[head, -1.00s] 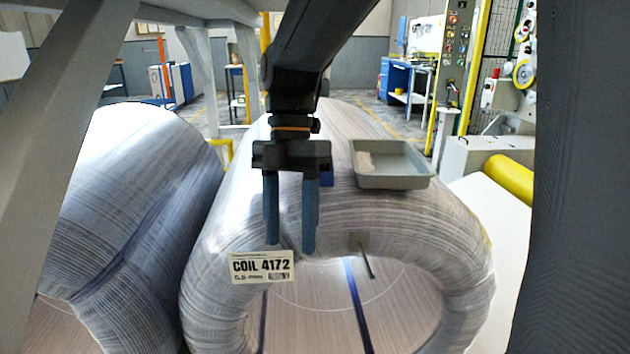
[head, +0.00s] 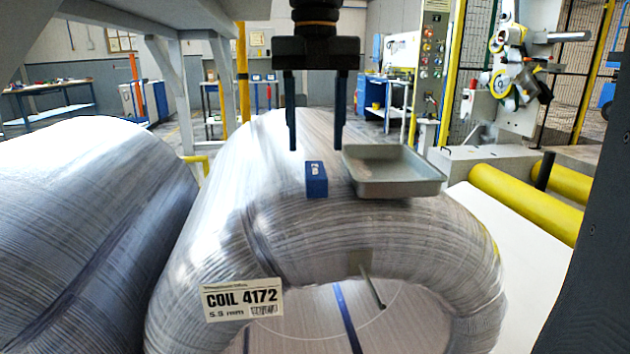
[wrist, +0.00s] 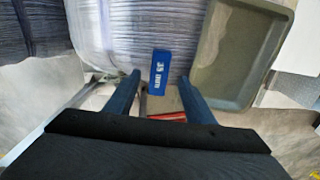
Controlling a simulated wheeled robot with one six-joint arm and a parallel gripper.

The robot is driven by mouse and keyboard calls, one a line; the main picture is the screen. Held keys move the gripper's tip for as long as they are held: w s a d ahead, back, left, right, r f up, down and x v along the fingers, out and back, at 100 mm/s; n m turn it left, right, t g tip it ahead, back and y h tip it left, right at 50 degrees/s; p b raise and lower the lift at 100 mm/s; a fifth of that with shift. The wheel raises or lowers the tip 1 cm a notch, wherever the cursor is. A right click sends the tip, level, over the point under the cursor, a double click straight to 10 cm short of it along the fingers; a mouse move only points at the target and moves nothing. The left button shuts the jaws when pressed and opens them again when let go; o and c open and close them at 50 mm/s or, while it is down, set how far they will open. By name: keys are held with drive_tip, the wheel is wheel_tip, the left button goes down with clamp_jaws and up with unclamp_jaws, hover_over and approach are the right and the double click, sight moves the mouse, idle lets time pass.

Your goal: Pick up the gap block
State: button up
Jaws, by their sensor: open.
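The gap block is a small blue block (head: 317,180) lying on top of the wrapped coil (head: 230,190), just left of the grey tray. In the wrist view the blue block (wrist: 159,74) shows a "35 mm" label and appears ahead of and between the fingertips. My gripper (head: 316,148) is open and empty, its two blue fingers pointing down. In the head view the fingertips hang above and behind the block, apart from it. The gripper also shows in the wrist view (wrist: 160,78).
A grey tray (head: 362,188) sits on the coil close right of the block. A label "COIL 4172" (head: 242,298) is on the coil's front face, and a small bracket with a rod (head: 366,270) is near its bore. Another wrapped coil (head: 80,220) stands at left.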

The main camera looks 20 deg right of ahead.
sight(315, 167)
wheel_tip(315, 167, down, 6)
drive_tip(key=shift+b, duration=0.65)
drive_tip(key=c, duration=1.2)
drive_tip(key=shift+r+p, duration=0.35)
drive_tip(key=shift+p, duration=0.1)
drive_tip(key=shift+r+p, duration=0.3)
drive_tip(key=shift+p, duration=0.15)
drive_tip(key=shift+r, duration=0.2)
